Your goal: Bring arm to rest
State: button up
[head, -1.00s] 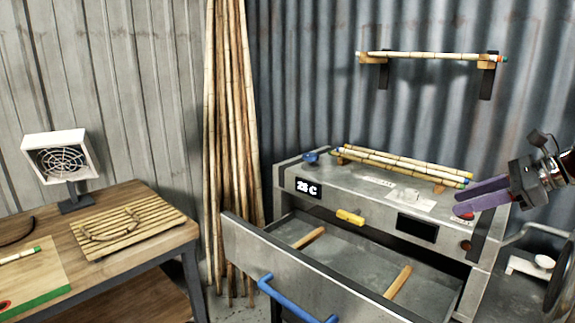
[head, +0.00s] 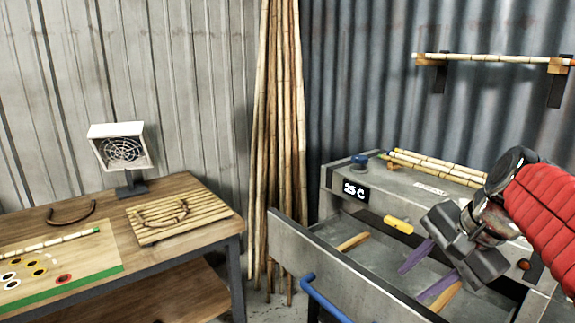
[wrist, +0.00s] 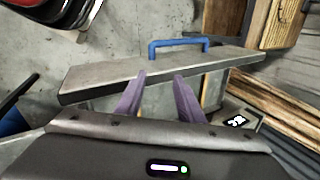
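My gripper (head: 427,272) is at the right of the head view, in front of the grey steamer box and over its open drawer. Its two purple fingers stand apart with nothing between them. In the wrist view the fingers (wrist: 157,95) are spread, pointing toward the drawer front (wrist: 160,76) with its blue handle (wrist: 180,45). My red-sleeved arm covers the right part of the box.
The steamer box (head: 395,195) shows "25 C" and bears several rattan poles (head: 440,166). A wall rack holds one pole (head: 490,58). A wooden bench (head: 190,260) with a slatted rack (head: 180,215) and a fan (head: 120,152) stands left. Tall poles (head: 278,130) lean in the corner.

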jog(key=s+a+f+n+t+h, duration=0.1)
jog(key=s+a+f+n+h, duration=0.1)
jog(key=s+a+f+n, duration=0.6)
jog(key=shift+s+f+n+h, duration=0.4)
jog(key=shift+s+f+n, duration=0.55)
jog(key=shift+s+n, duration=1.15)
jog(key=shift+w+a, duration=0.1)
jog(key=shift+a, duration=0.05)
